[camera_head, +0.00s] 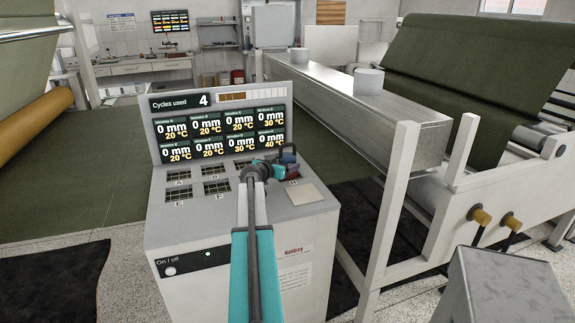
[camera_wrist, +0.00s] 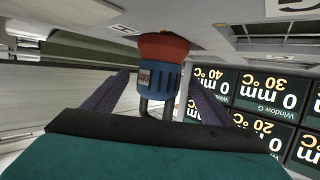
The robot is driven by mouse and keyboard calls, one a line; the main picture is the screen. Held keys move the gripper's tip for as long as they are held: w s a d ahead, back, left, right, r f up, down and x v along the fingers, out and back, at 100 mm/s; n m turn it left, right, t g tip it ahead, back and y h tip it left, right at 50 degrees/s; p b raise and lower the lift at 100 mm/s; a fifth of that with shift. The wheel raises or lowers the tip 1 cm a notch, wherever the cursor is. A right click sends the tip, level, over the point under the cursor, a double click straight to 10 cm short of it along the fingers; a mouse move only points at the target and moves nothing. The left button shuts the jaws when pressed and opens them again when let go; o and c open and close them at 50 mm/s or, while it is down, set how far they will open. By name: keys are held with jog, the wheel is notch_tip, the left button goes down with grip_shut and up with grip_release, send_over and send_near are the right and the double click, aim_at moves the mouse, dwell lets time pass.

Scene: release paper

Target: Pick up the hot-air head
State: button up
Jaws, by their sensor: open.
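The hot-air head (camera_wrist: 158,77) has a blue body with a pale label, a red-orange end and a grey handle loop. The wrist view is upside down, and the red end meets the light console top there. My gripper (camera_head: 288,160) is over the right part of the console top in the head view, where it largely hides the hot-air head. In the wrist view the purple fingers are open, one on each side of the blue body, with a visible gap on each side.
The console (camera_head: 240,220) has a raised panel of window displays (camera_head: 220,128) close behind my gripper. Small grilles (camera_head: 179,177) and a flat pale plate (camera_head: 306,194) lie on its top. A long metal beam (camera_head: 345,100) and white frame posts (camera_head: 392,200) stand to the right.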

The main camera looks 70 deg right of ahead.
jog(key=shift+x, duration=1)
grip_shut()
jog(key=shift+r, duration=0.1)
